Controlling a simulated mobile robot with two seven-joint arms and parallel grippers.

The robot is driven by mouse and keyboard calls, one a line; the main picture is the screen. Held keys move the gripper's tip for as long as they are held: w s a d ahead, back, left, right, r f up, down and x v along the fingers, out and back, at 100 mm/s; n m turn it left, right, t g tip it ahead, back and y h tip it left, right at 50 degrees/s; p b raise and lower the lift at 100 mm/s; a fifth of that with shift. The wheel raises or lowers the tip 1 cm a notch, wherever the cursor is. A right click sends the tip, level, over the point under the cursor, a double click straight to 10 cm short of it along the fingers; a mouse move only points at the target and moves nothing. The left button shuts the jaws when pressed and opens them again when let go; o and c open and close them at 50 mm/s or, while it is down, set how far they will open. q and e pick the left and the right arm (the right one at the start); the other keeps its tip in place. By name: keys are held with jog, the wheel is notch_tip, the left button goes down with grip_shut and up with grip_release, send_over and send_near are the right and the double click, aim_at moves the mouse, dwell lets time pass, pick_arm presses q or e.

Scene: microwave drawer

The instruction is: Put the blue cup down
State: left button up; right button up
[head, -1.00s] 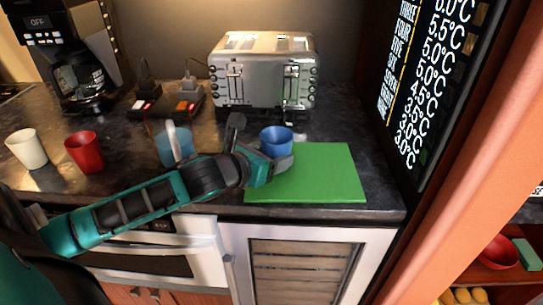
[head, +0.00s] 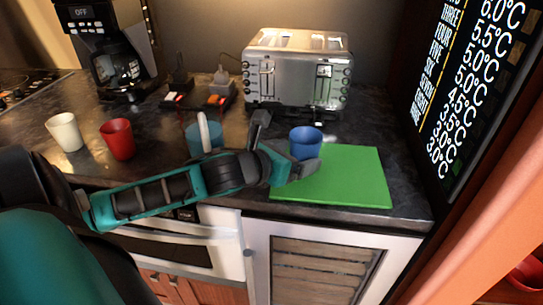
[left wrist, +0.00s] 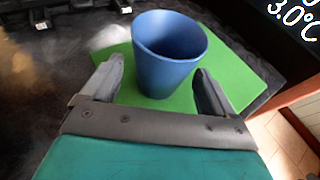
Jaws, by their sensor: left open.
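The blue cup (head: 305,142) stands upright at the left part of the green mat (head: 350,180) on the dark counter. In the left wrist view the blue cup (left wrist: 168,52) stands over the green mat (left wrist: 228,72). My left gripper (head: 285,148) is open, with its fingers on either side of the cup. In the left wrist view the fingers (left wrist: 158,88) show gaps to the cup on both sides. The cup's base is partly hidden by a finger in the head view. My right gripper is not in view.
A silver toaster (head: 297,72) stands behind the cup. A teal container (head: 205,138), a red cup (head: 117,139) and a white cup (head: 64,132) stand to the left. A coffee maker (head: 112,55) is at the back left. The mat's right part is clear.

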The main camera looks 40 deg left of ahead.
pick_arm(q)
jog(key=shift+p+v, duration=0.55)
jog(key=shift+v, duration=4.55)
jog(key=shift+s, duration=0.1)
